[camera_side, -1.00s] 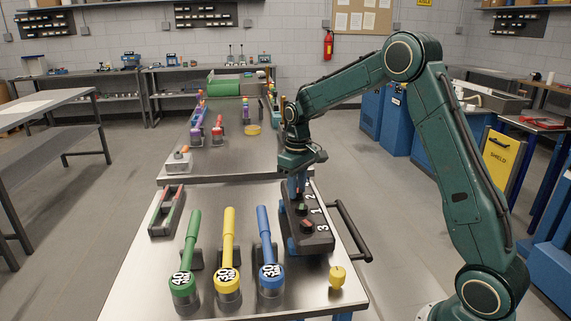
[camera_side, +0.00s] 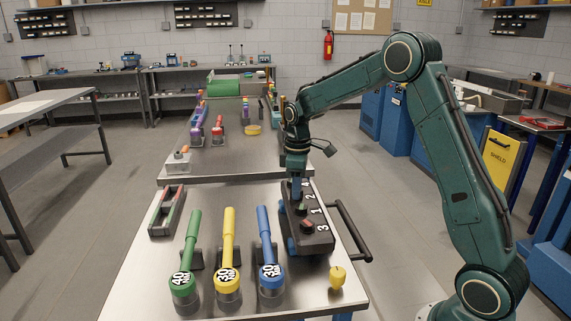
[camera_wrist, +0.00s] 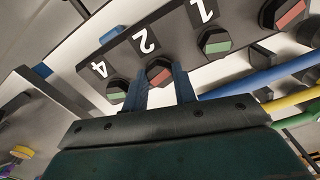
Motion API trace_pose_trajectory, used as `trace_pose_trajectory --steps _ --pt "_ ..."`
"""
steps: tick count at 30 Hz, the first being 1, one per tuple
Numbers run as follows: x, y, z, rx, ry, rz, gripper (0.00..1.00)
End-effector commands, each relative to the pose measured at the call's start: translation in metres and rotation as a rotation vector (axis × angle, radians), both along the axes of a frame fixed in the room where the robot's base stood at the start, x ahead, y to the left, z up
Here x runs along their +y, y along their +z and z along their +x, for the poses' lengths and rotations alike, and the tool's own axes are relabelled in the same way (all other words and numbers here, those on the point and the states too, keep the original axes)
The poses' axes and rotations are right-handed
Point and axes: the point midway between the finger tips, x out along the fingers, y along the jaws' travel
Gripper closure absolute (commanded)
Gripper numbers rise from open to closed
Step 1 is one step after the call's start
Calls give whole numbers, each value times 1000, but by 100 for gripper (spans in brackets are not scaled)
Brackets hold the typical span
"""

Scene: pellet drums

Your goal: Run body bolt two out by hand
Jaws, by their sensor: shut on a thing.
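A dark block (camera_side: 318,243) with white numbers stands at the right of the near bench. In the wrist view its numbers 4, 2 and 1 show beside a row of hex bolts with coloured tops. Body bolt two (camera_wrist: 158,72), by the number 2, has a red top. My gripper (camera_side: 297,196) points down over the block. In the wrist view its two blue fingers (camera_wrist: 163,88) are shut on bolt two, partly hiding it. Bolt four (camera_wrist: 117,92) is green and close beside the left finger. Bolt one (camera_wrist: 215,40) is green; bolt three (camera_side: 307,226) is red.
Green (camera_side: 192,240), yellow (camera_side: 229,235) and blue (camera_side: 265,235) long-handled tools lie left of the block. A black bar handle (camera_side: 353,232) runs along its right. A yellow knob (camera_side: 337,277) sits in front. A tray (camera_side: 166,210) stands at the left edge.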

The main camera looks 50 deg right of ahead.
Motion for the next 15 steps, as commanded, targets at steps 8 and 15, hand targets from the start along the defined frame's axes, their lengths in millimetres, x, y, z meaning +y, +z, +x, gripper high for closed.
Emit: trace_pose_trajectory --steps 8,15 --pt "0 -4 -2 10 -3 2 67" --pt "0 -2 -1 5 -3 2 51"
